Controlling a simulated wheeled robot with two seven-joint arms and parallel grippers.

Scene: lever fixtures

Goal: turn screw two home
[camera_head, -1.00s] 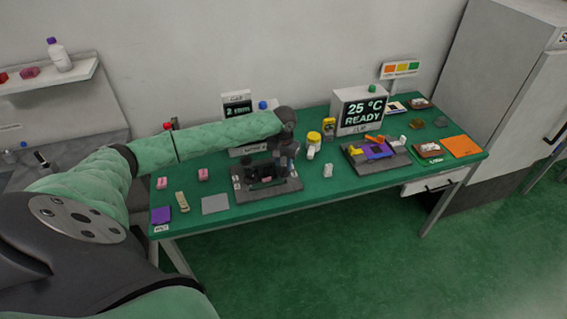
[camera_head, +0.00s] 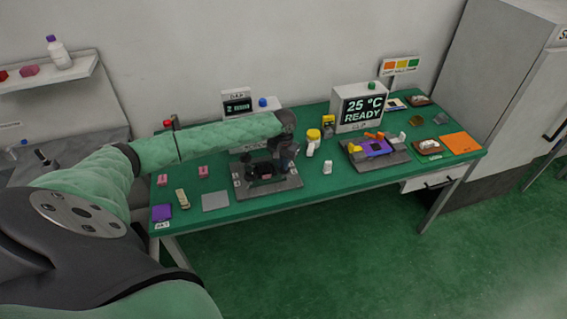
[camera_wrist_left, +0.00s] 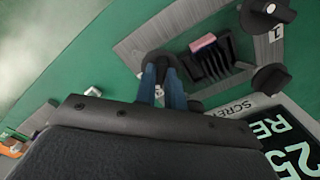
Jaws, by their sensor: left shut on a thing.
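The grey screw fixture (camera_head: 292,184) stands on the green table, and its plate (camera_wrist_left: 135,45) fills the upper middle of the left wrist view. My left gripper (camera_head: 284,163) is over the fixture's right part. In the left wrist view its two blue fingers (camera_wrist_left: 164,82) are shut on a black screw knob (camera_wrist_left: 163,60). The held knob's number is hidden. Another black knob (camera_wrist_left: 268,14) stands beside a label "1", and a third black knob (camera_wrist_left: 270,78) is apart from the fingers. My right gripper is not in view.
A black slotted holder with a pink piece (camera_wrist_left: 203,43) sits between the knobs. A box with a screen (camera_head: 238,106) stands behind the fixture. The "25 °C READY" box (camera_head: 361,108), a yellow-lidded jar (camera_head: 313,136) and a second grey fixture (camera_head: 399,157) are to the right.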

